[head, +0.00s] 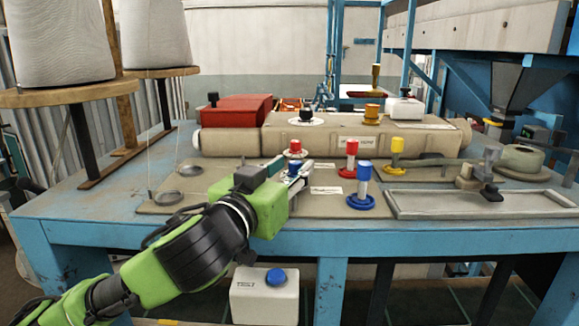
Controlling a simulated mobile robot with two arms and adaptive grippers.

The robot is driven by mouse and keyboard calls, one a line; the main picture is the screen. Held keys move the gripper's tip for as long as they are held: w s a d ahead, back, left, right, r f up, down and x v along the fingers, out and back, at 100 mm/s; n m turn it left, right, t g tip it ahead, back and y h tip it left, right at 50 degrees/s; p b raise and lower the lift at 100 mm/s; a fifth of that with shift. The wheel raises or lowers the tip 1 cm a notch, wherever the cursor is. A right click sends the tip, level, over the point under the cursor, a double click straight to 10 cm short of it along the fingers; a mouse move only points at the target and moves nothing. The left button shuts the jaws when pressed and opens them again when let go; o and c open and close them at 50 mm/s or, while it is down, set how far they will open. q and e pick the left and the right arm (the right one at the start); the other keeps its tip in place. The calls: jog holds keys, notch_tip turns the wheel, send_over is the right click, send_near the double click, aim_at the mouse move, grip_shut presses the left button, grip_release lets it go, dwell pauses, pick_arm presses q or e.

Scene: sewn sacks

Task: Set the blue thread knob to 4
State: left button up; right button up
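A small blue knob (294,168) sits on the flat bed of the machine, just in front of a red knob (295,147) on a pale round dial. My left gripper (292,170) reaches in from the lower left, with its fingers at the blue knob. The fingers and the green gripper body hide the knob's lower part and any scale around it, so I cannot read its setting. I cannot tell whether the fingers are closed on it or only around it. My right gripper is not in view.
To the right stand a blue post (362,183) on a round base, a red post (350,158) and a yellow post (395,155). A grey tray (480,214) lies at the right. A white box with a blue button (276,277) is below the table edge. Large thread cones (58,40) stand upper left.

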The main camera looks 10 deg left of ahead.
pick_arm(q)
grip_shut()
jog(key=shift+d+y, duration=0.15)
jog(key=shift+y, duration=0.15)
